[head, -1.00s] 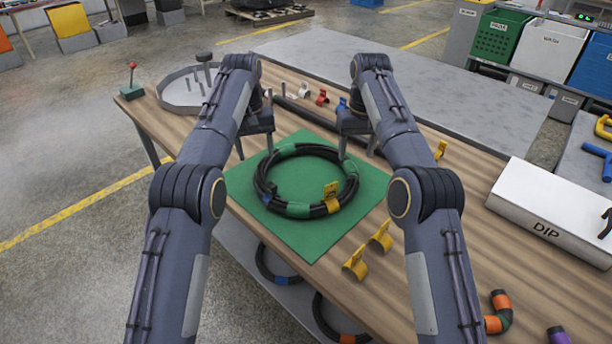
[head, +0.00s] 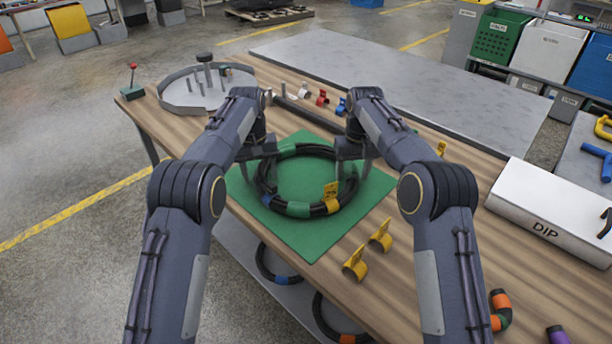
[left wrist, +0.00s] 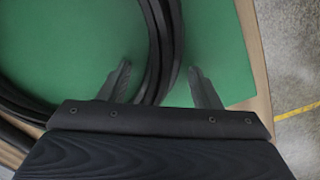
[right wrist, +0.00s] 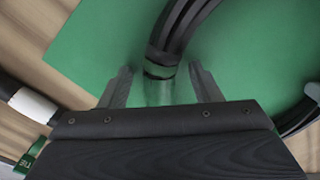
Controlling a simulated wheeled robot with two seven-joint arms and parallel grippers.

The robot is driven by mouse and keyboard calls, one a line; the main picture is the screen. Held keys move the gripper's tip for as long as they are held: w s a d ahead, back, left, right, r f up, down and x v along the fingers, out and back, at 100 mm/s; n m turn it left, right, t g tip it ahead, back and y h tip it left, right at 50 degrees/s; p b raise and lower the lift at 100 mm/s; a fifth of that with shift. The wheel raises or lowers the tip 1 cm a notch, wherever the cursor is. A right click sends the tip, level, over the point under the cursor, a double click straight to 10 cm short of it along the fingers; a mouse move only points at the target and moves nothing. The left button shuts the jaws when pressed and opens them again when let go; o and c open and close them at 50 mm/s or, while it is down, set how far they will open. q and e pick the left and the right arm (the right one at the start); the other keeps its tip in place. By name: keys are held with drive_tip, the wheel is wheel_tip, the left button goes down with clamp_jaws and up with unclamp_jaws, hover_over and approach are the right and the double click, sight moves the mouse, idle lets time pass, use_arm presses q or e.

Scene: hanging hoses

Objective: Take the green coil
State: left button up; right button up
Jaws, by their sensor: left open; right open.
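The coil (head: 283,205) is a ring of black hose with green bands, a blue band and a yellow tag (head: 331,190). It lies flat on a green mat (head: 309,240) on the wooden bench. My left gripper (head: 258,172) is open at the coil's left side; in the left wrist view its fingers (left wrist: 158,72) stand either side of the black hose (left wrist: 165,40). My right gripper (head: 352,172) is open at the coil's right side; in the right wrist view its fingers (right wrist: 160,70) stand either side of a green-banded part (right wrist: 160,73). Neither grips the coil.
Two yellow clips (head: 355,264) stand near the mat's front right corner. A white DIP box (head: 550,210) is on the right. A round grey tray (head: 185,106) sits at the far left. Other hose coils (head: 265,265) hang or lie below the bench edge.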

drive_tip(key=shift+f, duration=0.1)
use_arm(q)
clamp_jaws()
use_arm(e)
clamp_jaws()
